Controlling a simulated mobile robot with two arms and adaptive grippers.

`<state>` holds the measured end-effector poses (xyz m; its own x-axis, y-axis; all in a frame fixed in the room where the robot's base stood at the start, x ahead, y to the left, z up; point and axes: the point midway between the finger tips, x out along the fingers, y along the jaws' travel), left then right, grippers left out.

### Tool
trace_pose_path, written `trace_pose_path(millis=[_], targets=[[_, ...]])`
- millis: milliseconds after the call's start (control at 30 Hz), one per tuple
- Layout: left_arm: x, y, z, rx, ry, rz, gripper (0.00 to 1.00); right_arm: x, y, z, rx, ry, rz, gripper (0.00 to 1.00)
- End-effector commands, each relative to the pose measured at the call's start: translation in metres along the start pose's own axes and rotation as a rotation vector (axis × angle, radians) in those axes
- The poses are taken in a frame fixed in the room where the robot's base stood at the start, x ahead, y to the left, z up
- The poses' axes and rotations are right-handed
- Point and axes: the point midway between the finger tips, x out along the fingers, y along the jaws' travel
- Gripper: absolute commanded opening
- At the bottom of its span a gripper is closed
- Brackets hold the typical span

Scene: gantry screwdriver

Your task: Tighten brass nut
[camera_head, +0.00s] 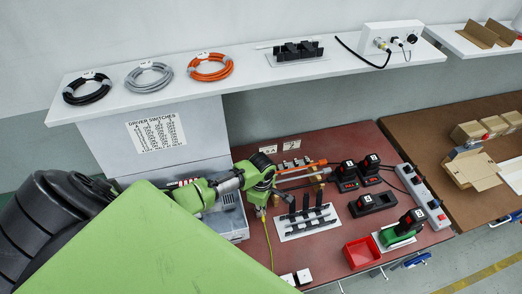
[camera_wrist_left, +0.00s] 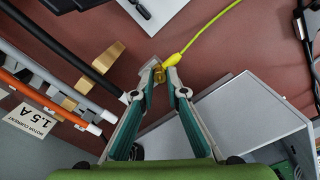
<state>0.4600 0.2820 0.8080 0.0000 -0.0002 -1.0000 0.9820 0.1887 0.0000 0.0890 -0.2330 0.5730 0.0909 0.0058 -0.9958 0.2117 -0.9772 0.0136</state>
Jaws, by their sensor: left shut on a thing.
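A small brass nut (camera_wrist_left: 159,75) sits between the fingertips of my left gripper (camera_wrist_left: 158,80), at the end of a yellow cable (camera_wrist_left: 200,32). My left gripper is shut on it. A small pale metal piece lies beside the fingertips. In the head view my left gripper (camera_head: 262,207) points down at the left part of the red-brown bench (camera_head: 330,147). The yellow cable (camera_head: 270,240) hangs below it there, and the nut itself is hidden or too small to see. My right gripper is not in view.
A grey metal box (camera_head: 228,222) stands just left of the gripper, also close in the wrist view (camera_wrist_left: 250,115). Orange and black rods (camera_head: 303,168) on brass supports lie to its right. A black rack (camera_head: 305,218), a red bin (camera_head: 361,252) and several black battery-like units stand further right.

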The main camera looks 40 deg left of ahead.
Motion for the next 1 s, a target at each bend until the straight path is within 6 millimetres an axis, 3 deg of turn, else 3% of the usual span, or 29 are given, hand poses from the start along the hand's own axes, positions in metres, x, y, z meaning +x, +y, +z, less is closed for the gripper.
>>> trace_pose_path(millis=[300,667,1000], targets=[[0.0000,0.0000,-0.0009,0.396,0.002,-0.001,0.00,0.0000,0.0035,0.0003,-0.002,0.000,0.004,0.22],[0.0001,-0.0001,-0.0010,0.626,0.001,-0.001,0.00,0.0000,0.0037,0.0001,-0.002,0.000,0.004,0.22],[0.0000,0.0002,-0.0006,1.050,0.002,0.000,0.00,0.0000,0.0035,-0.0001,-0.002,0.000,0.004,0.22]])
